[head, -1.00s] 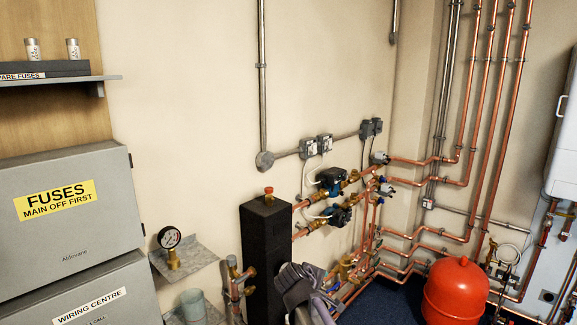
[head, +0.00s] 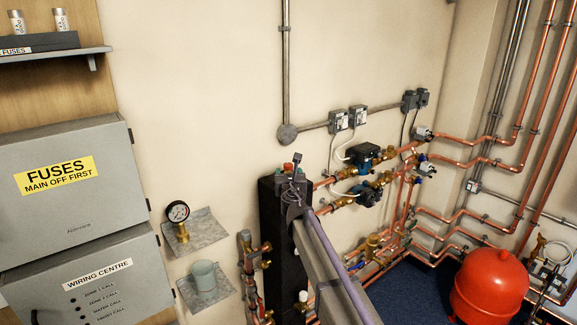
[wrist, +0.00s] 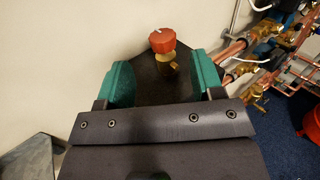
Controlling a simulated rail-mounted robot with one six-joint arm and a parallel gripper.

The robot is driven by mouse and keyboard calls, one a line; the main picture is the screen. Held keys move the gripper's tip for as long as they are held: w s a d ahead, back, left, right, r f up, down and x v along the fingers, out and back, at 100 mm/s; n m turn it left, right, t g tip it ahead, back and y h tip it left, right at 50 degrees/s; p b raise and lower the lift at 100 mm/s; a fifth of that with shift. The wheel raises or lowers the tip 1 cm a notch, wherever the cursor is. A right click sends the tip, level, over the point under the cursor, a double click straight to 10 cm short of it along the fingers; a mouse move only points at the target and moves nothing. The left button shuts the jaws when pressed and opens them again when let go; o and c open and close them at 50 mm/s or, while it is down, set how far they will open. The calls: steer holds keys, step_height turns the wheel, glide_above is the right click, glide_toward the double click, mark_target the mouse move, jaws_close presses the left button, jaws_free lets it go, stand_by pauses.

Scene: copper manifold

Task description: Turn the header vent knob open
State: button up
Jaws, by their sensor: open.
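The header vent knob is a red knob on a brass stem on top of the black header (head: 270,215). It shows in the wrist view (wrist: 162,40) just beyond my fingertips, sideways between them, with nothing touching it. In the head view, the knob (head: 287,167) shows just behind my gripper (head: 293,188). My gripper is open and empty, its green finger pads (wrist: 165,72) apart on either side of the header's top. My arm hides part of the header in the head view.
Copper pipes and pumps (head: 362,155) stand to the right of the header. A pressure gauge (head: 178,212) and a cup (head: 204,274) are on small wall shelves to the left. A red vessel (head: 490,290) stands on the floor at right.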

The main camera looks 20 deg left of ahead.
mark_target(289, 167)
steer(key=x, duration=0.7)
steer(key=shift+w, duration=0.15)
steer(key=c, duration=0.9)
